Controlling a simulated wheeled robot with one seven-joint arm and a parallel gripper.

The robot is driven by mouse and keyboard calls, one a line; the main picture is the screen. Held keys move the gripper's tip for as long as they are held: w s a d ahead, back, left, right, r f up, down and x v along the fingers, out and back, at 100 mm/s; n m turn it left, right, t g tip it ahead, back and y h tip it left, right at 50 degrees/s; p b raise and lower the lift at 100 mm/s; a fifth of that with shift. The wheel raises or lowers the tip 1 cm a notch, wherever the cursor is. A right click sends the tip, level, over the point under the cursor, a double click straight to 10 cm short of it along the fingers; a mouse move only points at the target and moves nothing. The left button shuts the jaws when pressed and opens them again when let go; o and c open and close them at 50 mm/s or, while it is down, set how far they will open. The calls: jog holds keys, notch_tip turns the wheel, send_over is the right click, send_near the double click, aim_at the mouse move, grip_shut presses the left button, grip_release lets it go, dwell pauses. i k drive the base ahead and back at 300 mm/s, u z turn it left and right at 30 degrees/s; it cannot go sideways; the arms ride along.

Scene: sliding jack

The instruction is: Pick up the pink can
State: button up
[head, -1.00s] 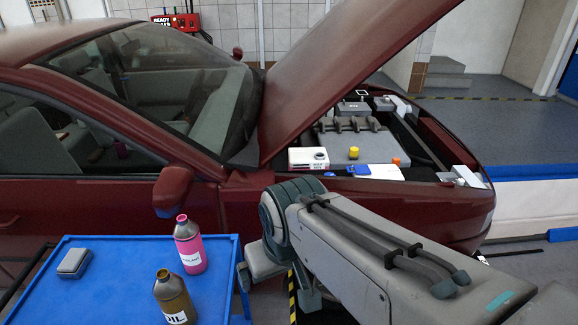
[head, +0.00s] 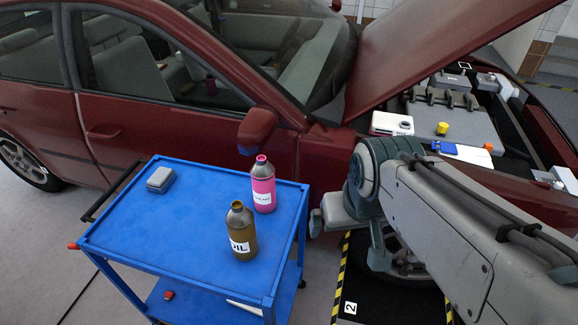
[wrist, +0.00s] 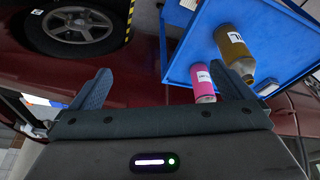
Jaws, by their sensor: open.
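The pink can (head: 263,188), a bottle-shaped container with a grey shoulder, pink neck and white label, stands upright on the blue cart (head: 190,215) near its right edge. It also shows in the wrist view (wrist: 203,88), beyond my fingers and close to the right finger, which partly overlaps its surroundings. My gripper (wrist: 160,85) is open with nothing between its fingers. In the head view my gripper (head: 346,238) is right of the cart, apart from the can.
A brown oil bottle (head: 241,232) stands just in front of the pink can. A grey box (head: 161,179) lies at the cart's back left. The red car (head: 180,130) with raised hood stands behind the cart. A wheel with striped floor marking lies below my arm.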

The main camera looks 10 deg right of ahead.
aim_at(262, 173)
jog(key=k, duration=0.5)
jog(key=z, duration=2.05)
jog(key=k, duration=1.1)
jog(key=u, duration=1.4)
jog(key=i, duration=1)
jog(key=z, duration=0.05)
